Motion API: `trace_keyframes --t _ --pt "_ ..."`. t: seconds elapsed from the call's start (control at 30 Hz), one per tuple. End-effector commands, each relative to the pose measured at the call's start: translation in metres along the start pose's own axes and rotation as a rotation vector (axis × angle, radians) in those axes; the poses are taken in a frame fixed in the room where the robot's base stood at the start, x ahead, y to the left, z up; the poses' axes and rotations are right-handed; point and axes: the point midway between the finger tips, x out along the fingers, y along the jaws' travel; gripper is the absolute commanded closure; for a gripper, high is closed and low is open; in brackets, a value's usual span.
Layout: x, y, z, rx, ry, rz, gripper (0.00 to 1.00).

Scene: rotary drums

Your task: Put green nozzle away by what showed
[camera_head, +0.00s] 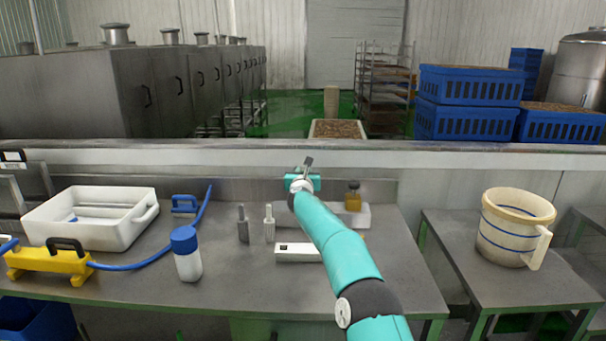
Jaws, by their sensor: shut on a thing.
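My gripper (303,183) is at the end of my teal arm, above the back of the steel table. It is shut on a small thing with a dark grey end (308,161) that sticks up. Its own colour and shape are mostly hidden by the gripper, so I cannot tell whether it is the green nozzle. A dark grey nozzle-like piece (243,229) and a paler one (269,229) stand upright on the table, left of my arm.
A white tub (140,222), a yellow tool (50,262) with a blue hose, and a blue-capped bottle (188,262) are at left. A small amber jar (353,194) and a pale tray (361,217) are behind my arm. A striped jug (510,240) stands on the right table.

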Motion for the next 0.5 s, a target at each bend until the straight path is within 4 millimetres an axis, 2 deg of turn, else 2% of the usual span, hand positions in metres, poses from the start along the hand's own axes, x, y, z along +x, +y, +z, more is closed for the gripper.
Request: trace_keyframes --t 0.27,0.5 --pt "0.000 0.000 0.002 0.002 0.000 0.000 1.00" --pt "-0.001 0.000 0.018 0.002 -0.001 -0.001 1.00"
